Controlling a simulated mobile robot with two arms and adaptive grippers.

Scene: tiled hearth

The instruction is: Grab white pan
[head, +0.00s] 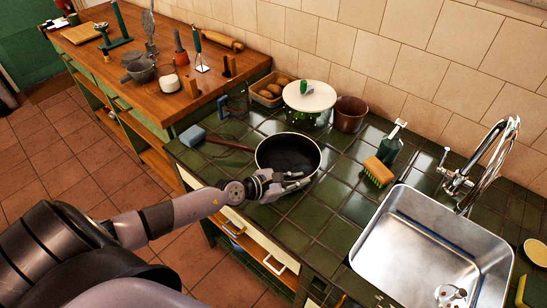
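The pan (287,154) sits on the green tiled counter, with a dark inside, a pale outer rim and a brown handle (231,145) pointing left. My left gripper (302,180) is at the pan's near side, low by its front rim. Its fingers look parted, with nothing seen between them. I cannot tell whether a finger touches the pan. The gripper hides a little of the pan's near wall. My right gripper is not in view.
Behind the pan stand a white-lidded pot (309,98), a brown pot (350,114) and a basket (270,90). A blue sponge (192,136) lies near the handle's end. A brush (378,171), a soap bottle (391,145) and a sink (432,250) are to the right. The counter left of the gripper is clear.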

